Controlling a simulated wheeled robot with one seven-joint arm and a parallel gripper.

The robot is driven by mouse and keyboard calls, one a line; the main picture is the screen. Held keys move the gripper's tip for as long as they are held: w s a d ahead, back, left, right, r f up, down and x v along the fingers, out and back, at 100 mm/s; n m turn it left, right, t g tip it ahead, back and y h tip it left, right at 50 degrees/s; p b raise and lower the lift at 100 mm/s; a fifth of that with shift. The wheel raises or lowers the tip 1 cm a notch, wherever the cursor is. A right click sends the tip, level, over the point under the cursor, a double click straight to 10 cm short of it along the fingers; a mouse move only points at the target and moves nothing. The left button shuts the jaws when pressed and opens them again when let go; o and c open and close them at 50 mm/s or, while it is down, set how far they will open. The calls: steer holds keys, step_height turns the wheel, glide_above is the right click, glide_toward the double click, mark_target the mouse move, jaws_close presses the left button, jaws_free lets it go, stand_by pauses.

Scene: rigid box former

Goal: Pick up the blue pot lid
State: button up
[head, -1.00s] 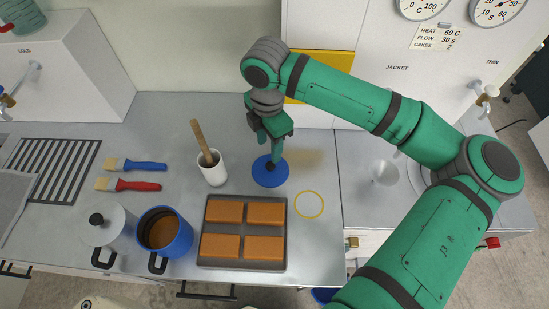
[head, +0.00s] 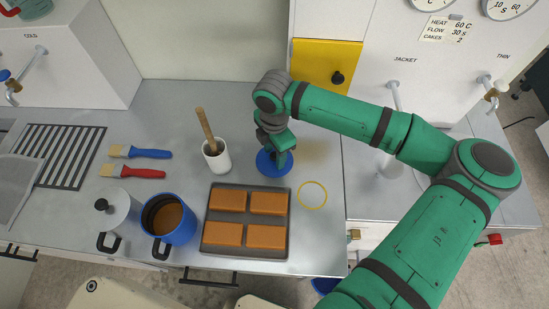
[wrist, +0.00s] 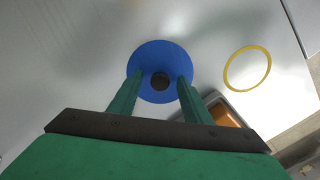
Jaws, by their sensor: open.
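The blue pot lid (head: 266,167) lies flat on the steel counter behind the tray of cakes. It is a round blue disc, and its dark knob (wrist: 160,82) shows in the wrist view. My gripper (head: 281,160) is over the lid, pointing down. In the wrist view my gripper (wrist: 157,84) is open, with one green finger on each side of the knob. I cannot tell whether the fingers touch the knob or the lid. In the head view my gripper hides part of the lid and its knob.
A tray (head: 245,218) of orange-brown cakes is in front of the lid. A white cup (head: 217,160) with a wooden handle stands to its left. A blue pot (head: 168,219) and a grey pot (head: 121,214) are front left. A yellow ring (head: 312,195) marks bare counter to the right.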

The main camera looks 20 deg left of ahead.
steer(key=shift+c, duration=0.2)
jaws_close()
steer(key=shift+r, duration=0.1)
